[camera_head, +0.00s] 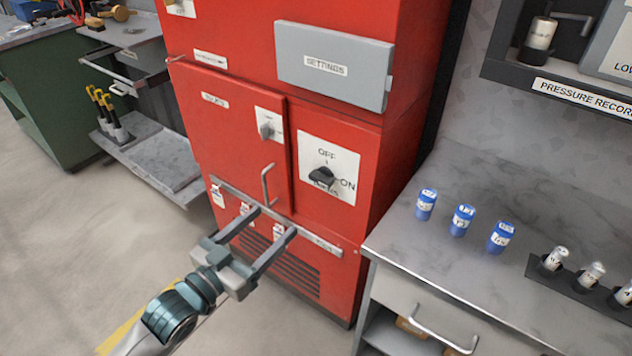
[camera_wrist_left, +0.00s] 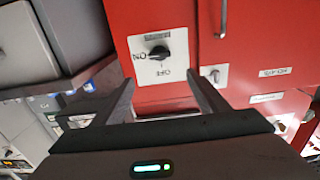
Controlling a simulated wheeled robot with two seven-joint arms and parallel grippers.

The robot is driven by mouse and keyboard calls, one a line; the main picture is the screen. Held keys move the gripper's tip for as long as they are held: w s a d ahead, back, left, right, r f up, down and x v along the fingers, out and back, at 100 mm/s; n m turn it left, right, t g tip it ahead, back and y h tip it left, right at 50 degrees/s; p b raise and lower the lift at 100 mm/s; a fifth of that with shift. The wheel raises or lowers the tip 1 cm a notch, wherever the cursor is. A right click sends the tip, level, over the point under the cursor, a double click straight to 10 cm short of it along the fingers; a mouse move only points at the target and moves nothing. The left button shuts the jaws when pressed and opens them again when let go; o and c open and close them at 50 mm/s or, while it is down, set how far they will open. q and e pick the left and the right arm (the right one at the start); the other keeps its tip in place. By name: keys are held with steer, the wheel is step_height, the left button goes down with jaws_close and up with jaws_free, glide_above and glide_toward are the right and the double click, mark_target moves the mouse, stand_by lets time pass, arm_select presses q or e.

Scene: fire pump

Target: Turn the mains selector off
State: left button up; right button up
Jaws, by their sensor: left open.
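The mains selector is a black knob (camera_head: 322,176) on a white plate (camera_head: 344,160) marked OFF at the top and ON at the right, on the red cabinet. Its handle lies roughly sideways, toward ON. The knob also shows in the left wrist view (camera_wrist_left: 158,52), upside down, with its handle toward ON. My left gripper (camera_head: 275,220) is open and empty, below and left of the plate in the head view. In the left wrist view its fingers (camera_wrist_left: 162,82) are spread, with the knob beyond the gap between them, apart from both. My right gripper is not in view.
A cabinet door with a grey bar handle (camera_head: 267,185) and a smaller grey switch (camera_head: 266,128) is left of the selector. A grey SETTINGS cover (camera_head: 335,66) is above. A counter (camera_head: 440,265) with blue-capped items (camera_head: 463,220) stands right. Floor is clear at left.

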mark_target(318, 180)
arm_select(q)
steer(key=x, duration=1.7)
steer(key=shift+f, duration=0.1)
steer(key=c, duration=1.1)
